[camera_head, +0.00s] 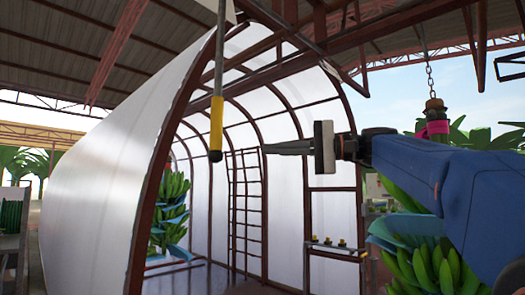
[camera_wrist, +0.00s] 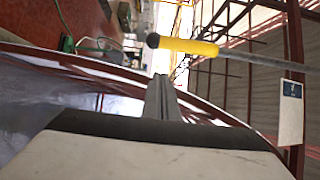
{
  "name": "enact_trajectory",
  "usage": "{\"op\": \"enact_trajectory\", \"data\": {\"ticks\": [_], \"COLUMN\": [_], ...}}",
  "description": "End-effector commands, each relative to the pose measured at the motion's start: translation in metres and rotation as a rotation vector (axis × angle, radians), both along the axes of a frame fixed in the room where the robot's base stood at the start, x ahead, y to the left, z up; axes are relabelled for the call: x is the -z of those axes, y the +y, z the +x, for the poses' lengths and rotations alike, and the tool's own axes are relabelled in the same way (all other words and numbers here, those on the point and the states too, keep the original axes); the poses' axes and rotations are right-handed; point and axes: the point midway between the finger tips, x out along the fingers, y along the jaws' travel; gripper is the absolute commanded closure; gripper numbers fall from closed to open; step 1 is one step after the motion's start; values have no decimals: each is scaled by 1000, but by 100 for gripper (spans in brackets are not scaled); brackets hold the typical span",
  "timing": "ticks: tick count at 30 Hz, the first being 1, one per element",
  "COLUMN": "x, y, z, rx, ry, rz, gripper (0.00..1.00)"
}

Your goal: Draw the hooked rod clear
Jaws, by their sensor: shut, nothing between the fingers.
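The rod hangs upright in the head view, with a yellow grip (camera_head: 216,122), a dark rounded lower end and a grey shaft (camera_head: 220,50) running out of the top of the picture. Its hook is not in view. My gripper (camera_head: 265,148) is shut and empty, its narrow fingers pointing left toward the grip's lower end, with a gap between them in the picture. In the wrist view the yellow grip (camera_wrist: 190,47) lies across the picture beyond my shut fingertips (camera_wrist: 161,80), apart from them.
A white curved tunnel with a red-brown frame (camera_head: 170,150) stands behind the rod. A banana bunch (camera_head: 435,265) hangs at the right below my arm, near a chain (camera_head: 430,75). Another bunch (camera_head: 173,205) hangs inside the tunnel. A ladder-like rack (camera_head: 246,210) stands there too.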

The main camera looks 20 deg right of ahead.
Motion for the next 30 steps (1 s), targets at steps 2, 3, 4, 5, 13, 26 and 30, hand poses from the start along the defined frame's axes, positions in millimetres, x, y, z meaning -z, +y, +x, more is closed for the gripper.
{"op": "enact_trajectory", "data": {"ticks": [2,3,4,5,13,26,30], "x": [0,0,0,0,0,0,0], "y": [-9,-13,-16,-18,-31,-32,-32], "z": [-4,-6,-7,-8,-15,-16,-16], "rx": [3,3,3,2,1,0,0], "ry": [0,0,0,0,0,0,0], "rz": [-1,-1,-1,-1,0,0,-1], "gripper": [100,100,100,100,100,100,100]}}
